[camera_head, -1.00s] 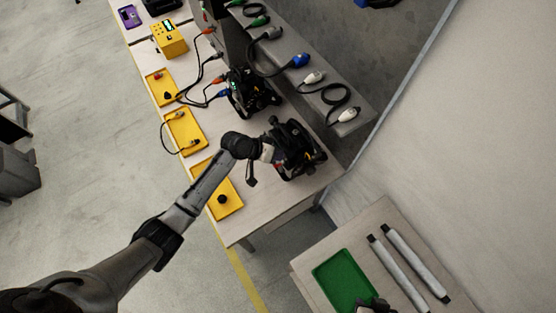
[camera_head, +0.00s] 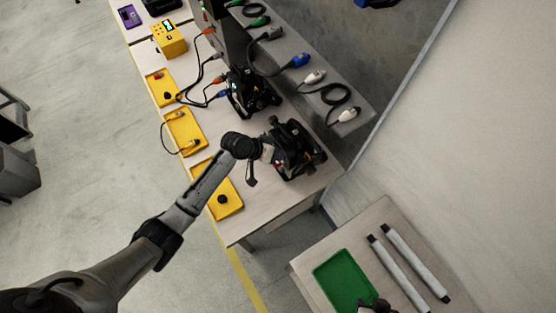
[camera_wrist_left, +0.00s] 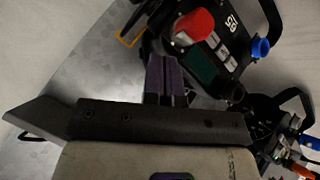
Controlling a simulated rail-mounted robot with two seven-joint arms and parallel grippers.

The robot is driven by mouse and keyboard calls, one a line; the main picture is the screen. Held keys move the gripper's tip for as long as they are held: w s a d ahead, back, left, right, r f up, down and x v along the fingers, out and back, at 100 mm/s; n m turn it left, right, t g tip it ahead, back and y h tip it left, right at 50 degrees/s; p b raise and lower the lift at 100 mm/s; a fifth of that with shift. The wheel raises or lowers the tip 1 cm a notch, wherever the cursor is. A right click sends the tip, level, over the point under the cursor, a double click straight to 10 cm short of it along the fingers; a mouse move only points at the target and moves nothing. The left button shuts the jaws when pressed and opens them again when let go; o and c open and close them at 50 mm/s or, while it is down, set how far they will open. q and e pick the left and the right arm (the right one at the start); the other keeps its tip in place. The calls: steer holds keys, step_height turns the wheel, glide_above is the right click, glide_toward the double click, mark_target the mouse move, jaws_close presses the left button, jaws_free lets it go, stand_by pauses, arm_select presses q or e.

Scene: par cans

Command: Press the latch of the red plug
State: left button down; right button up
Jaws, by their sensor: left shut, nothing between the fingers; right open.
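The red plug (camera_wrist_left: 193,27) sits on the black par can (camera_wrist_left: 215,62) in the left wrist view, beside its small display and buttons. My left gripper (camera_wrist_left: 163,64) is shut and empty, its fingertips just below and left of the plug; I cannot tell if they touch it. The latch is too small to make out. In the head view my left gripper (camera_head: 266,152) is at the near par can (camera_head: 302,152) on the bench, and the plug is hard to make out there. My right gripper (camera_head: 376,305) is at the bottom edge, by the green tray, partly cut off.
A blue connector (camera_wrist_left: 260,48) is on the par can's right side. A second par can (camera_head: 252,92) with cables stands farther along the bench. Yellow trays (camera_head: 232,207) line the bench's left edge. A grey shelf (camera_head: 358,105) holds cables. The green tray (camera_head: 330,275) is on a separate table.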

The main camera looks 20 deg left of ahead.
arm_select(q)
steer(key=shift+f, duration=0.2)
steer(key=shift+f, duration=0.2)
steer(key=shift+f+b, duration=0.35)
steer(key=shift+f, duration=0.05)
stand_by(0.6)
steer(key=shift+r, duration=0.2)
steer(key=shift+r+p, duration=0.65)
steer(key=shift+p, duration=0.25)
